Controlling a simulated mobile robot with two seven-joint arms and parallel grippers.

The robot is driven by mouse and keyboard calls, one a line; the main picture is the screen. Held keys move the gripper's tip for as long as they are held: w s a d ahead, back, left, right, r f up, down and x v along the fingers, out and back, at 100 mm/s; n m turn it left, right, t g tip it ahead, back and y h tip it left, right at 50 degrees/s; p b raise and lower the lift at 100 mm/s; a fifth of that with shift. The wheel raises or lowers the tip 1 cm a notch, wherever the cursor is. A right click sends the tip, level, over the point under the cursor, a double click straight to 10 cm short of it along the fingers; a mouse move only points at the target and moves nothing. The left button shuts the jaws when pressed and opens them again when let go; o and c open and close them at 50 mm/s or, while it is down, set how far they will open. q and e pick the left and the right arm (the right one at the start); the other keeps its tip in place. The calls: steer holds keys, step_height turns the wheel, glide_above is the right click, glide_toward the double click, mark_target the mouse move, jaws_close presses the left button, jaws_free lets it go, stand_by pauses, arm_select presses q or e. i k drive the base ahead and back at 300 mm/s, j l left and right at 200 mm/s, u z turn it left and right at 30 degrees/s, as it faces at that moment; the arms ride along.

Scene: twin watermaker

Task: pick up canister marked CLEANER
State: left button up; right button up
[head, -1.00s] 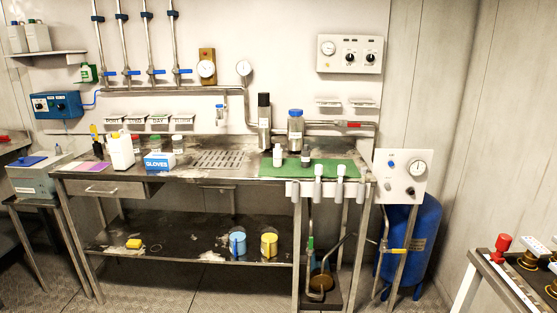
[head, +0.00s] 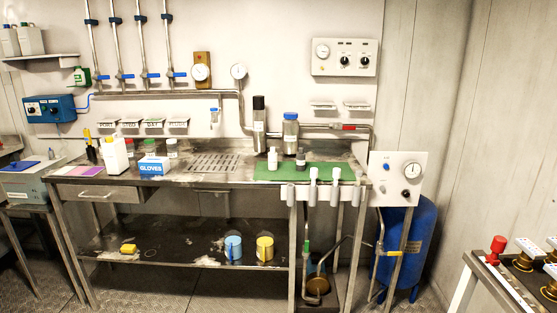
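No label reading CLEANER can be made out at this size. Several containers could carry a label: a white jug (head: 115,156) with a pale label on the bench's left part, two pale canisters with caps on the upper left shelf, the left one (head: 9,41) and the right one (head: 33,39), and a small green container (head: 81,76) on the wall below them. A dark-topped metal cylinder (head: 259,122) and a blue-capped clear bottle (head: 290,132) stand at the back of the bench. Neither of my grippers is in view.
The steel bench (head: 215,181) has a blue GLOVES box (head: 154,166), jars and a green mat (head: 310,172) with small bottles. Floor shows in front.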

mark_target(114, 149)
steer(key=i+j+u, duration=0.1)
steer(key=i+j, duration=1.2)
steer(key=i, duration=0.1)
